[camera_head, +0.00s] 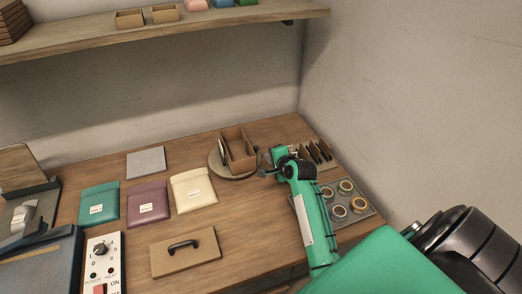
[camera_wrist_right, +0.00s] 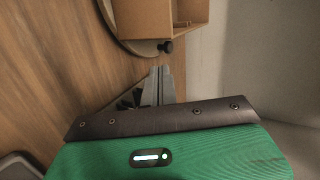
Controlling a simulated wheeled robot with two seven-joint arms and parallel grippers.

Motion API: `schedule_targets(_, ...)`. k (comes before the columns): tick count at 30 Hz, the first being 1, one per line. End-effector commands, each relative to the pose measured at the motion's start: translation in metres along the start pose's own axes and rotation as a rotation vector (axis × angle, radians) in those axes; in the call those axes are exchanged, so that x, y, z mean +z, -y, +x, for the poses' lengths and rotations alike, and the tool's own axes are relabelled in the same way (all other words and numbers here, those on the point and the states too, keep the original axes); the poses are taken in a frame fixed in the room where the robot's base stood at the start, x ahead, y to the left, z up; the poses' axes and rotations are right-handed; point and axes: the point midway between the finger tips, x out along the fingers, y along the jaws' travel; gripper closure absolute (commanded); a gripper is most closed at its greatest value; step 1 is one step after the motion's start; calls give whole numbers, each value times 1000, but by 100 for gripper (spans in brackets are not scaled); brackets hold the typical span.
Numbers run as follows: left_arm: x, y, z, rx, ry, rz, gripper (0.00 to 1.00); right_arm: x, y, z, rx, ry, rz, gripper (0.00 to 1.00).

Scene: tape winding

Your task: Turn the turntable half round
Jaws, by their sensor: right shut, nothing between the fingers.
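The round turntable (camera_head: 215,164) lies at the back of the table, right of the middle, with an open brown box (camera_head: 241,150) standing on it. My right gripper (camera_head: 264,172) is shut and empty at the turntable's near right edge. In the right wrist view the turntable (camera_wrist_right: 121,38) shows at the top with the box (camera_wrist_right: 147,18) on it. A small dark knob (camera_wrist_right: 167,46) sits at its rim, just beyond the fingertips of my right gripper (camera_wrist_right: 160,70). I cannot tell whether they touch. My left gripper is not in view.
A tray (camera_head: 366,213) with several tape rolls and a rack of brown pieces (camera_head: 319,152) are at the right. Teal (camera_head: 98,204), purple (camera_head: 147,203) and cream (camera_head: 193,189) pouches lie left. A handled board (camera_head: 200,258) is in front. A wall stands close on the right.

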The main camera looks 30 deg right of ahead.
Motion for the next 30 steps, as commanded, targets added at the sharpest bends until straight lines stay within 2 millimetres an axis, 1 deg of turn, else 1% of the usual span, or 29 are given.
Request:
schedule_targets(1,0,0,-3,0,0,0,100,0,2,8,1,1,-1,100)
schedule_targets(6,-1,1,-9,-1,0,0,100,0,4,34,1,1,-2,100)
schedule_targets(12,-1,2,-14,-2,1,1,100,0,10,55,0,-1,-2,100)
schedule_targets(18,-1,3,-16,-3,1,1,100,0,11,64,1,-1,-2,100)
schedule_targets(30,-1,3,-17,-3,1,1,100,-2,13,66,0,-1,-2,100)
